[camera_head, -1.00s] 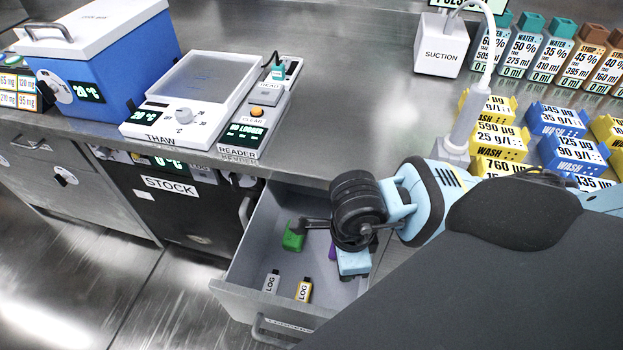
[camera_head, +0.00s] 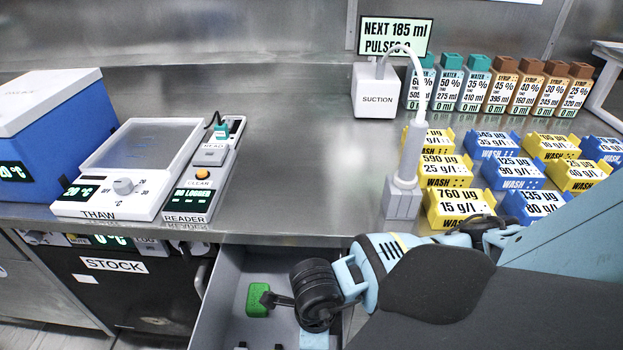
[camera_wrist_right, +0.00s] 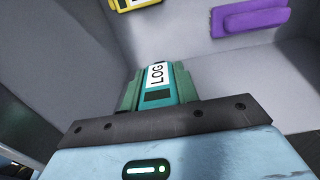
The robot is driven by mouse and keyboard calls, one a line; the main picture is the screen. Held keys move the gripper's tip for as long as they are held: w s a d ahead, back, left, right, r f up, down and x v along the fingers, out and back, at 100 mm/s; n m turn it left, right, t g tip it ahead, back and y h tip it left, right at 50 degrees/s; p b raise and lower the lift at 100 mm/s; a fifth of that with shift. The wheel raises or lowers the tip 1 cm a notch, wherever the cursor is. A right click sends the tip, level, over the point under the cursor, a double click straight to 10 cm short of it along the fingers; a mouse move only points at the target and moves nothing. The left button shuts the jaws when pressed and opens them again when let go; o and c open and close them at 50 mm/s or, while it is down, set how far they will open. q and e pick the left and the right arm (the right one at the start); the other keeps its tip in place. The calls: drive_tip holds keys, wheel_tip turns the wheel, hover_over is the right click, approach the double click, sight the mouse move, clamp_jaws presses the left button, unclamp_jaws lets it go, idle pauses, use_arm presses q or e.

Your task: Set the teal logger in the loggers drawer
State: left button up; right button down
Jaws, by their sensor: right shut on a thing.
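The teal logger (camera_wrist_right: 158,80), with a LOG label, is between the green-padded fingers of my right gripper (camera_wrist_right: 158,88) in the right wrist view. The gripper is shut on it. In the head view my right arm reaches into the open grey drawer (camera_head: 228,292); the fingertips and the teal logger are hidden there. The wrist view shows the logger inside the drawer space, with a grey wall and floor beyond; I cannot tell whether it touches the floor. My left gripper is not in view.
A green logger (camera_head: 257,299) lies in the drawer left of my wrist. A purple logger (camera_wrist_right: 250,17) and a yellow one (camera_wrist_right: 135,3) lie beyond the held logger. The reader (camera_head: 190,200), thaw plate (camera_head: 100,205) and suction stand (camera_head: 402,203) stand on the bench above.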

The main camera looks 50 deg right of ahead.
drive_tip(key=shift+f+b, duration=0.6)
drive_tip(key=shift+f, duration=4.1)
drive_tip(key=shift+f, duration=0.15)
drive_tip(key=c, duration=1.1)
unclamp_jaws()
drive_tip(key=shift+o, duration=0.2)
wheel_tip(320, 180, up, 12)
drive_tip(key=shift+r+p, duration=0.15)
drive_tip(key=shift+p, duration=0.65)
